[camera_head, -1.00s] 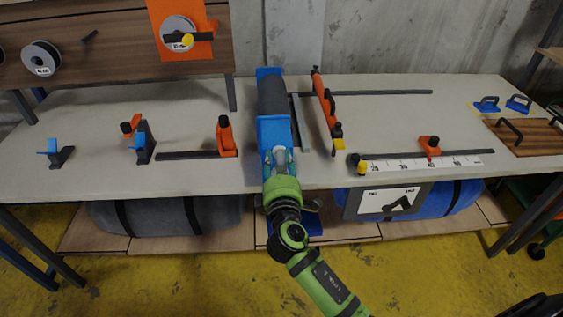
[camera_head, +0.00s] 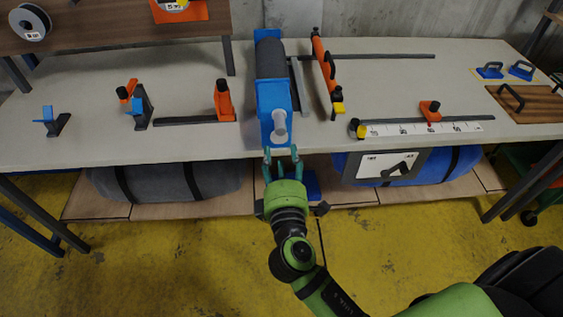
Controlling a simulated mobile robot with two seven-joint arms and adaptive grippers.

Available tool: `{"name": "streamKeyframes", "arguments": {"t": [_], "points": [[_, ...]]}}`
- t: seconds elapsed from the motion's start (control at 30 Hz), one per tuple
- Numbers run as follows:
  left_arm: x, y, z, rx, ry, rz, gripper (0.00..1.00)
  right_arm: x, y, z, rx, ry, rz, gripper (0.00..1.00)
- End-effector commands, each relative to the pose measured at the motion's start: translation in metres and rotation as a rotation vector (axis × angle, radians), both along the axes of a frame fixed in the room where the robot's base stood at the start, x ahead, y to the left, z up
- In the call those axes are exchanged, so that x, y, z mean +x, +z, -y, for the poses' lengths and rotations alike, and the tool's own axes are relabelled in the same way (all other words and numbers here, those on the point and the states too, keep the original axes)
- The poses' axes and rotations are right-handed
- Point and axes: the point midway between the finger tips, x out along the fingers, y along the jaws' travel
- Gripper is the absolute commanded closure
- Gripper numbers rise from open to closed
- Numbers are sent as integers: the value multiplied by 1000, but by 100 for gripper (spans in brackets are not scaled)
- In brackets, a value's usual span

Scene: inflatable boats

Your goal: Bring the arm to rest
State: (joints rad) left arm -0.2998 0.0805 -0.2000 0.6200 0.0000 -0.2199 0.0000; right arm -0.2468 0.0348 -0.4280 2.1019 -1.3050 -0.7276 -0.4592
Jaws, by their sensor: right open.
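My right gripper (camera_head: 283,160) is on the green arm that comes in from the bottom right. Its fingers are apart with nothing between them, just in front of the table's front edge. Directly beyond the fingertips, a blue holder (camera_head: 272,97) with a dark grey roll (camera_head: 270,58) stands on the table (camera_head: 190,60). A pale rounded end (camera_head: 279,122) of this holder faces the gripper. My left gripper is not in view.
On the table stand orange and blue clamps (camera_head: 224,100), an orange bar tool (camera_head: 322,65) and a white ruler strip (camera_head: 420,128). Below lie a grey roll (camera_head: 160,181) and a blue roll (camera_head: 430,168) on a wooden shelf. The yellow floor in front is clear.

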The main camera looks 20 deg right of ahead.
Motion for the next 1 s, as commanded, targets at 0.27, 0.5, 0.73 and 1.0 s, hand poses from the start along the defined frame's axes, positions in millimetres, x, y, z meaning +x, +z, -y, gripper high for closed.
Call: {"name": "streamKeyframes", "arguments": {"t": [0.27,0.5,0.73,1.0], "points": [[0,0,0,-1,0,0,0,-12,1,-3,0,-1,1,50],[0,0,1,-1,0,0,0,-11,1,-3,0,0,1,50],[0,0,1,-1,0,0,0,-10,-8,-5,6,7,-15,50],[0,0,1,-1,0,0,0,-14,-154,-20,176,88,-303,50]]}}
